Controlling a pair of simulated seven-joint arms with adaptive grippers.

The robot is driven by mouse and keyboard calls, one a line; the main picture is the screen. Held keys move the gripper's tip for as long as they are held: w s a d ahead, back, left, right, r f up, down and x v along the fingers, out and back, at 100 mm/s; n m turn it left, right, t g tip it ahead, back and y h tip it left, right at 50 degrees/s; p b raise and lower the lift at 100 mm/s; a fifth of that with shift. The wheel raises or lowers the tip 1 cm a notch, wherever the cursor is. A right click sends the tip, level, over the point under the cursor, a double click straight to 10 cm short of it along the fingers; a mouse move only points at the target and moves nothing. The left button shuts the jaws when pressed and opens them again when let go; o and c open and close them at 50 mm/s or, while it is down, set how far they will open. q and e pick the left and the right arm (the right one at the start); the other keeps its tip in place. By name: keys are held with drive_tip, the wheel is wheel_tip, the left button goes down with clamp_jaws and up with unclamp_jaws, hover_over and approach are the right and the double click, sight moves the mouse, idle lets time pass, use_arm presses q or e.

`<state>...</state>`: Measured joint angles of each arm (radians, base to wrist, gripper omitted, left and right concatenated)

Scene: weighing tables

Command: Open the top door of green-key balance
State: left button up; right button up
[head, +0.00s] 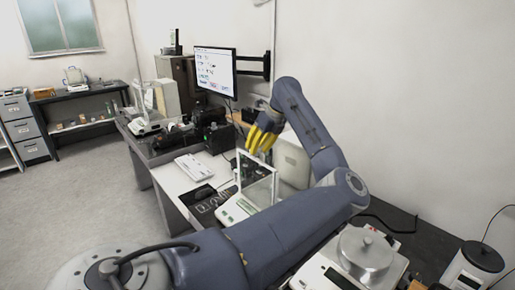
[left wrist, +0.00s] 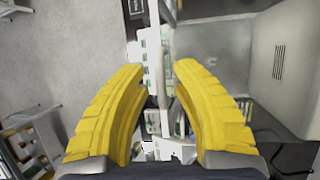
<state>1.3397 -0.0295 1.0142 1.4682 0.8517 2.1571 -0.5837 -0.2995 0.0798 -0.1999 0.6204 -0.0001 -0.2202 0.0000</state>
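The balance (head: 240,208) has a glass draft shield (head: 257,187) with a pale frame and some green on it. It stands on the bench in the middle of the head view, partly hidden by my left arm. My left gripper (head: 258,142) has yellow fingers and is just above the top of the shield. In the left wrist view the fingers (left wrist: 160,68) are spread apart, with a pale frame bar (left wrist: 167,70) showing between them. I cannot tell whether they touch it. Green marks show beside the bar. My right gripper is not in view.
A monitor (head: 215,70) on a wall arm stands behind the gripper. A white keyboard (head: 194,167) lies left of the balance. Another glass-sided balance (head: 147,120) stands farther back. A metal-topped device (head: 366,250) is at front right. The wall is close on the right.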

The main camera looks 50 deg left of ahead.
use_arm(q)
clamp_jaws()
idle(0.3)
